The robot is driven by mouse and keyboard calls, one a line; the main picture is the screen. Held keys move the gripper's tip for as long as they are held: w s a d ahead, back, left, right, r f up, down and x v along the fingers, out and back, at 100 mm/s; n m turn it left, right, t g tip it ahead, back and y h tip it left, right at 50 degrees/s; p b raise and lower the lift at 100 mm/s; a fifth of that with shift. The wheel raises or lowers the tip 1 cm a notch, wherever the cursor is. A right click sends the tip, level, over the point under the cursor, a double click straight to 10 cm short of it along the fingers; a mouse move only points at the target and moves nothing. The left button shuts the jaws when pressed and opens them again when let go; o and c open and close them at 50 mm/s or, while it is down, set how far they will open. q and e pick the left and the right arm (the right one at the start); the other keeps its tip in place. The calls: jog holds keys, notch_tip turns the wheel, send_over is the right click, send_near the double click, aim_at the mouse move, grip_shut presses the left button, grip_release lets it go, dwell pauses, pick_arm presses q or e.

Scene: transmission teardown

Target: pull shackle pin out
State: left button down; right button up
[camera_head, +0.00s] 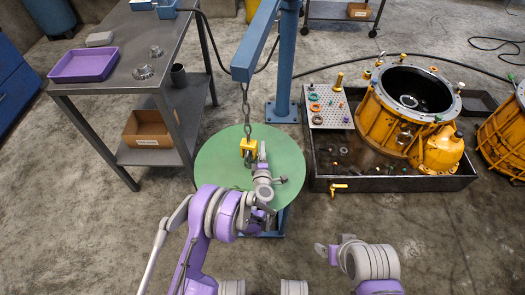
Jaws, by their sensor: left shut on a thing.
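A yellow shackle (247,147) hangs at the lower end of a chain (246,105), above a round green table top (210,165). My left gripper (261,152) is right at the shackle's right side and is shut on the shackle pin. The pin itself is too small and too covered by the fingers to make out. My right gripper (321,249) is low in the view, apart from the shackle, and its finger opening is too small to tell.
The chain hangs from a blue hoist arm (257,40) on a blue post (286,65). A black tray (395,184) with an orange housing (385,125) stands at right. A grey cart (120,70) with a purple tray (84,65) stands at left. Floor at front right is clear.

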dwell(0.5)
pick_arm(q)
jog(key=shift+s+d+f+b, duration=0.15)
jog(key=shift+d+b, duration=0.25)
jog(key=shift+d, duration=0.25)
jog(key=shift+s+d+b, duration=0.15)
jog(key=shift+d+b, duration=0.25)
jog(key=shift+d, duration=0.3)
jog(key=shift+s+d+b, duration=0.25)
jog(key=shift+d+b, duration=0.05)
jog(key=shift+d, duration=0.6)
jog(key=shift+s+d+b, duration=0.2)
jog(key=shift+d+b, duration=0.05)
jog(key=shift+d, duration=0.65)
jog(key=shift+c, duration=2.2)
grip_release()
jog(key=shift+a, duration=0.15)
jog(key=shift+s, duration=0.1)
